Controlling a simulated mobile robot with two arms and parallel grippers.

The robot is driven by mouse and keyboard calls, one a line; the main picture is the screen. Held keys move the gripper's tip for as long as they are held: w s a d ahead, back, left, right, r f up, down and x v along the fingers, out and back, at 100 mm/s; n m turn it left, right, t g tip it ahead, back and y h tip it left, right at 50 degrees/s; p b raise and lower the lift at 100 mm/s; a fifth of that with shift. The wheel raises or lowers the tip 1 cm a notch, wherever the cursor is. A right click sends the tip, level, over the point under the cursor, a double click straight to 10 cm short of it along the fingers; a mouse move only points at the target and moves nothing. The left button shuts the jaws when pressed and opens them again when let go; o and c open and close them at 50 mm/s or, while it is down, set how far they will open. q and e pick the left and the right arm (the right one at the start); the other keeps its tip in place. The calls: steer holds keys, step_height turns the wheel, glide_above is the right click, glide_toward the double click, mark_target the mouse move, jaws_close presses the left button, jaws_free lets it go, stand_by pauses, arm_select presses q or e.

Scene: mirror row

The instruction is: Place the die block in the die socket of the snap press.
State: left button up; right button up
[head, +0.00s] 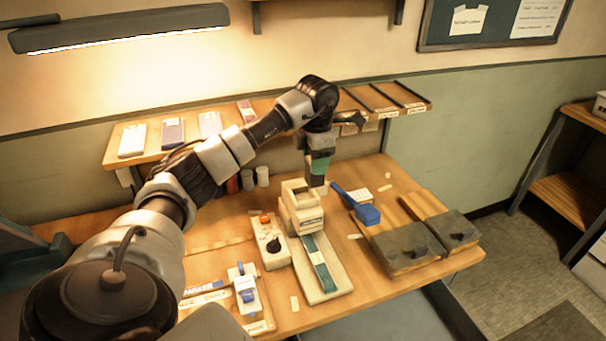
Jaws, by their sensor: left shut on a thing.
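The cream machine (302,208) in the middle of the bench, with a long pale base and teal strip running toward me, looks like the snap press; I cannot be sure. My left gripper (317,182) points down just above and behind its top right. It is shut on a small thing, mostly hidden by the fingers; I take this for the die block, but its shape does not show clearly. I cannot make out the die socket. A blue lever-like piece (358,207) lies right of the machine. My right gripper is not in view.
A cream control box (269,242) with an orange button and black knob stands left of the machine. A blue-and-white tool (244,288) is at the front left. Two grey-topped blocks (405,248) sit on the right. A raised shelf (150,152) runs along the back.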

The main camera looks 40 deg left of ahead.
arm_select(q)
steer(key=f, duration=0.1)
steer(key=s+a+f+p, duration=0.1)
steer(key=f, duration=0.1)
steer(key=a+f+p, duration=0.1)
steer(key=f, duration=0.1)
steer(key=shift+s+a, duration=0.2)
steer(key=shift+s, duration=0.05)
steer(key=shift+a+f, duration=0.1)
steer(key=shift+f, duration=0.35)
steer(key=o, duration=1.1)
steer(key=shift+f, duration=0.1)
steer(key=shift+c, duration=0.2)
